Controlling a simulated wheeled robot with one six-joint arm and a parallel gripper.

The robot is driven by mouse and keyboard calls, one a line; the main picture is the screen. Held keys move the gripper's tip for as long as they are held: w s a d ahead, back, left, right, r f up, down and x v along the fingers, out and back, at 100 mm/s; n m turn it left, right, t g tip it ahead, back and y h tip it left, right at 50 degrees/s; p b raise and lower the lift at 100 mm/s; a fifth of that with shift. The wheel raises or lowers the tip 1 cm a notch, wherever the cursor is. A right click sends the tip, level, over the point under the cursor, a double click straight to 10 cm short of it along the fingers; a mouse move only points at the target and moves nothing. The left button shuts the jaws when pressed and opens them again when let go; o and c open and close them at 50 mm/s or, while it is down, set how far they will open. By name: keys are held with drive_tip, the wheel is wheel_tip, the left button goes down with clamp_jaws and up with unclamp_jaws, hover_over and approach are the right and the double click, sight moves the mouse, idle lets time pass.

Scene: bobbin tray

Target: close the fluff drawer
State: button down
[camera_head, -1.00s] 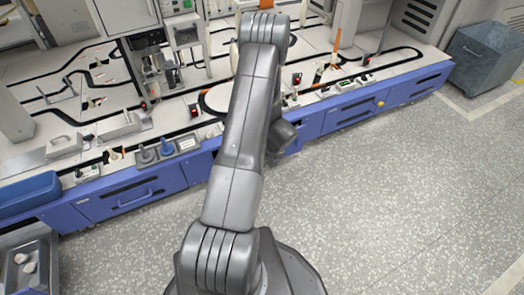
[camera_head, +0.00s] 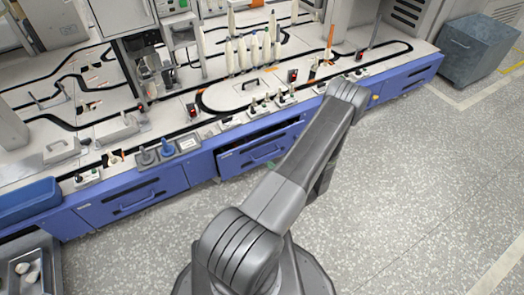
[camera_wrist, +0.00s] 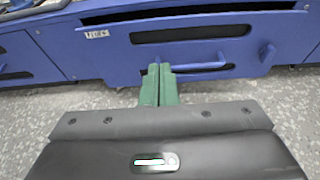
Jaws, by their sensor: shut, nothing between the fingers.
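The fluff drawer (camera_wrist: 268,35) is a blue front with a small white label at its upper left, a dark slot and a blue bar handle (camera_wrist: 205,66). In the head view the drawer (camera_head: 236,161) stands out a little from the blue bench front, with a dark gap along its top. The same gap shows in the wrist view. My gripper (camera_wrist: 159,68) has green fingers, shut together and empty, pointing at the drawer front beside the handle's left end. I cannot tell whether they touch it.
Another blue drawer (camera_head: 133,200) to the left looks flush with the bench. White bobbins (camera_head: 241,53) stand on the white bench top. A blue tray (camera_head: 28,200) is at the left and a grey bin (camera_head: 478,50) at the far right. The speckled floor before the bench is clear.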

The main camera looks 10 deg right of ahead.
drive_tip(key=b, duration=0.3)
approach(252, 145)
drive_tip(key=x, duration=0.5)
drive_tip(key=shift+d+f, duration=0.1)
drive_tip(key=shift+f, duration=0.25)
drive_tip(key=shift+w+a+r+b, duration=0.1)
drive_tip(key=shift+w+a+b, duration=0.2)
drive_tip(key=shift+w, duration=0.4)
